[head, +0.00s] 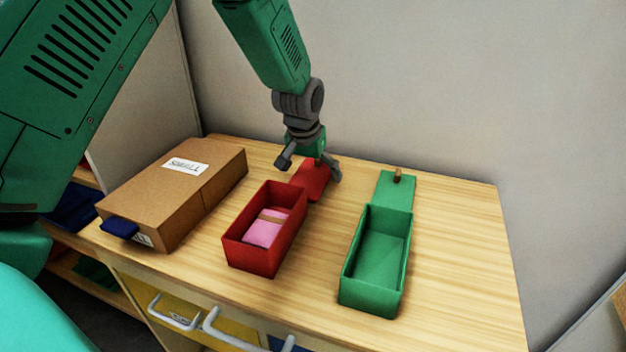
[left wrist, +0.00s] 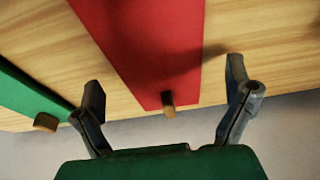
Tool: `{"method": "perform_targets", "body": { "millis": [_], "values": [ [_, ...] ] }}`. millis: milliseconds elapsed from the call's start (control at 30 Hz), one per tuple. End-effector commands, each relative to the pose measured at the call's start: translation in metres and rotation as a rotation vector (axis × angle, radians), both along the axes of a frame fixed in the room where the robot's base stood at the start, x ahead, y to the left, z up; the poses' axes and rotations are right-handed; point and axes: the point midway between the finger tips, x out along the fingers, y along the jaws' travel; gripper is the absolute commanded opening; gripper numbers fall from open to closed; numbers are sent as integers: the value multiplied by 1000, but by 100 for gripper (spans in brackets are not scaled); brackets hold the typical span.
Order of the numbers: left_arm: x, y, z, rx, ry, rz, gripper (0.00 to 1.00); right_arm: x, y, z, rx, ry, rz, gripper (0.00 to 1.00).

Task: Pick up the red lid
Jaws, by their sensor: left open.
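The red lid (head: 314,184) lies open, flat behind the red box (head: 264,256) at its far edge. My left gripper (head: 309,168) is over the far end of the lid, pointing down, fingers apart and empty. In the left wrist view the red lid (left wrist: 145,45) runs down between the fingers of my left gripper (left wrist: 165,90). Its small brown knob (left wrist: 168,104) shows between the two fingers, apart from both. In the head view the gripper hides the knob. My right gripper is not in view.
A green box (head: 374,298) stands to the right, its green lid (head: 396,190) open behind it. The red box holds a pink item (head: 262,232). A brown carton (head: 180,196) lies to the left. A wall (head: 430,90) rises close behind the table (head: 455,250), which is bare at right.

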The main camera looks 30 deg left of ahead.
Motion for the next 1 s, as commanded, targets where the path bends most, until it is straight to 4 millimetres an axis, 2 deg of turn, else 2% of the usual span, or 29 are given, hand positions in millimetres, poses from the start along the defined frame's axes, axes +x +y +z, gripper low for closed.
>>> {"method": "perform_targets", "body": {
  "millis": [100, 333, 367, 500, 833, 1000],
  "values": [
    [2, 1, -10, 0, 0, 0, 96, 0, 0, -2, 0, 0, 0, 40],
    [3, 1, -10, 0, -2, 0, 96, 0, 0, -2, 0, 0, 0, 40],
    [3, 1, -10, 0, -2, 0, 92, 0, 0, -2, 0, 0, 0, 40],
    [3, 1, -11, 0, -1, 0, 43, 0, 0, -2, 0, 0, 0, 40],
    [3, 1, -9, 1, -1, -1, 43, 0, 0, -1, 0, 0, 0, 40],
    [4, 1, 14, 1, -5, -1, 43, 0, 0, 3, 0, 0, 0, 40]
  ]
}}
